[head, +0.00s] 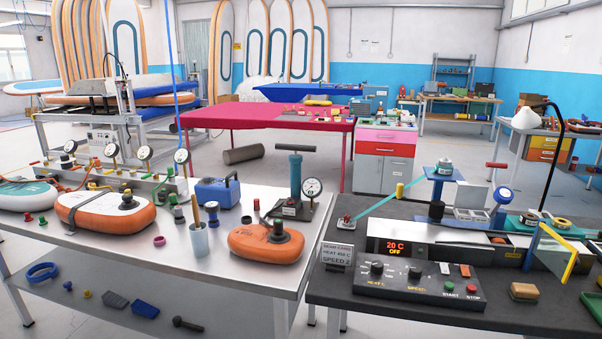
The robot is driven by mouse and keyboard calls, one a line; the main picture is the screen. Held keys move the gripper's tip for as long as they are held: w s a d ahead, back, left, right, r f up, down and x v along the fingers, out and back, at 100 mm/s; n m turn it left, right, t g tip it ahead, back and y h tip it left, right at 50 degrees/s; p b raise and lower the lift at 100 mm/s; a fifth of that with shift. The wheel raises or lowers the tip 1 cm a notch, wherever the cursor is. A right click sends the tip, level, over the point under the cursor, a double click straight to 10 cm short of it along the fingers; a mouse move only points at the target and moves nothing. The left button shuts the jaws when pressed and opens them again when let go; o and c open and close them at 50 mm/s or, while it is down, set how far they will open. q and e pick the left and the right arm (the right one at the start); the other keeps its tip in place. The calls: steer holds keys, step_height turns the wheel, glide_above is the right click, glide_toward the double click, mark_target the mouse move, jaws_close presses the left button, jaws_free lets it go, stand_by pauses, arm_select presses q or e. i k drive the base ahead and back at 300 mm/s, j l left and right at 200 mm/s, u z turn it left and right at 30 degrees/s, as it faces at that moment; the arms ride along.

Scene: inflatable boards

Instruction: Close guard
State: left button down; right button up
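The guard looks to be the clear panel with a yellow edge (555,250) at the right, on the seam-welding machine (460,240). It stands raised and tilted above the machine's bed. A teal strip (385,206) runs slanting up at the machine's left end. Neither of my grippers is in view.
A sign card (338,255) stands left of the control box. A tan block (524,292) lies at the right on the dark bench (450,318). A black-armed lamp (552,150) rises behind the machine. The white table (200,264) at left holds orange inflatable pieces (266,243), gauges and a pump (295,180).

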mark_target(574, 261)
steer(key=i+l+u, duration=0.15)
steer(key=l, duration=1.2)
steer(key=i+l+u, duration=0.15)
steer(key=l, duration=1.25)
steer(key=i+l+u, duration=0.2)
steer(key=l, duration=1.2)
steer(key=k+l+z, duration=0.1)
steer(key=k+j+z, duration=0.15)
steer(key=k, duration=0.2)
steer(key=k+z, duration=0.15)
steer(key=k, duration=0.25)
steer(key=i, duration=0.45)
